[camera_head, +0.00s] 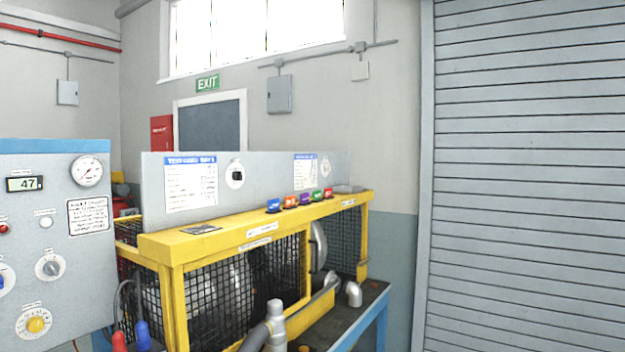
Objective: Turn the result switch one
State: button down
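No label reading "result switch" is legible, so I cannot tell which control it is. The grey backboard (270,186) behind the yellow guard has a dark-knobbed switch on a white round plate (235,175) and a smaller round white plate (326,166) at its right end. The grey control panel (50,235) at left has a grey rotary knob (49,267), a yellow knob (36,324), and a blue knob (3,279) cut by the picture edge. My gripper is not in view.
A yellow mesh guard (160,247) encloses machinery on the blue-framed bench (376,318). Several coloured items, including a blue one (273,205), line its top. Grey pipe fittings (276,322) stand in front. A roller shutter (525,170) fills the right.

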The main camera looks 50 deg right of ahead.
aim_at(237, 174)
jog(key=u, duration=0.9)
jog(key=k, duration=0.1)
jog(key=z, duration=2.25)
jog(key=k, duration=0.95)
jog(key=u, duration=0.15)
jog(key=i, duration=0.95)
jog(key=z, duration=0.05)
